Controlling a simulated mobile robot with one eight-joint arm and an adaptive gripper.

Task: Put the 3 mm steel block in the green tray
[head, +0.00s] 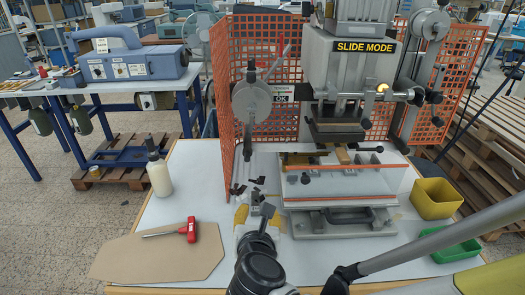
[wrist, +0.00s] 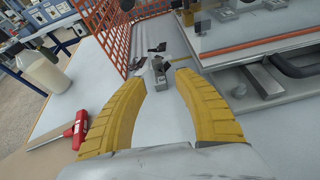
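The green tray (head: 456,252) sits at the right edge of the white table, partly behind a grey arm link of mine. Small grey and dark metal pieces stand on the table left of the press; one grey piece (head: 257,196) is just beyond my gripper (head: 256,214). In the wrist view a grey block with dark parts (wrist: 161,66) shows ahead, between the yellow fingertips of my gripper (wrist: 161,78). The fingers are spread wide and touch nothing that I can see. No size marking is legible, so I cannot tell which piece is the 3 mm block.
The press (head: 345,75) with its clear-fronted bed (head: 340,185) stands right of the pieces. An orange mesh guard (head: 228,100) is behind them. A yellow bin (head: 435,203) is behind the green tray. A cream bottle (head: 159,175) and red-handled tool (head: 190,230) are at left.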

